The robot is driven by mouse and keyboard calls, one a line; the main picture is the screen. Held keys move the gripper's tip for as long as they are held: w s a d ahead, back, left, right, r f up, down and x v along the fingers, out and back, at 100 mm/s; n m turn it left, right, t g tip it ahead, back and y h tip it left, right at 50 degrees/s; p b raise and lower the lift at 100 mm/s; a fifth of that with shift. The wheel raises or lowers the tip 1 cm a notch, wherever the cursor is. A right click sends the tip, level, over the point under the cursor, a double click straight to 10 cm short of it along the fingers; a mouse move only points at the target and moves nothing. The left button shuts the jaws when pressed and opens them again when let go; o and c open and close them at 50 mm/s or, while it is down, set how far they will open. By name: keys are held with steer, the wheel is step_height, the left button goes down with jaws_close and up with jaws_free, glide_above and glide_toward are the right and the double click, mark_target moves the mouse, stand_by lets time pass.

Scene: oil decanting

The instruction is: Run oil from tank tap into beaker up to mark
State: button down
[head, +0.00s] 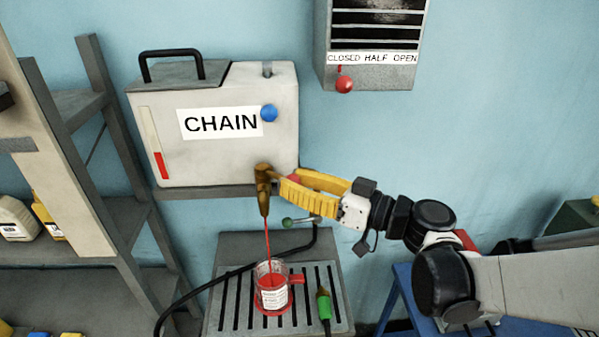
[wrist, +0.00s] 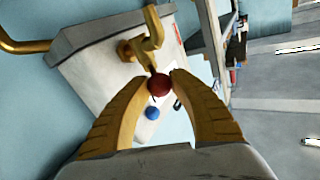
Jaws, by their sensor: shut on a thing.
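The white tank (head: 215,150) labelled CHAIN sits on a shelf, with a level strip (head: 156,150) showing red in its lower part. Its brass tap (head: 263,190) is at the lower right, and a thin red oil stream (head: 268,240) falls from it. The stream lands in the clear beaker (head: 265,300), which has a red handle and stands upright on the slotted tray (head: 225,318). The oil level against the mark is too small to tell. My yellow gripper (head: 288,183) is shut on the tap's red knob (wrist: 159,85), between both fingertips in the wrist view.
A green-handled nozzle (head: 324,305) on a black hose (head: 210,303) lies on the tray right of the beaker. A vent box (head: 372,45) with a red lever hangs above right. Shelves (head: 110,215) with bottles stand left, a blue table (head: 405,285) right.

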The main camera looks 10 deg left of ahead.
steer(key=w+n+g+y+b, duration=0.1)
steer(key=w+n+g+b, duration=0.3)
steer(key=w+g+b, duration=0.1)
steer(key=shift+w+d+g, duration=0.4)
steer(key=shift+w+g, duration=0.4)
steer(key=shift+g, duration=0.1)
steer(key=shift+w, duration=0.1)
steer(key=shift+r, duration=0.1)
steer(key=c, duration=1.4)
jaws_free()
steer(key=o, duration=0.3)
steer(key=shift+w+d, duration=0.1)
steer(key=shift+d, duration=0.1)
steer(key=d, duration=1.2)
steer(key=shift+w, duration=0.2)
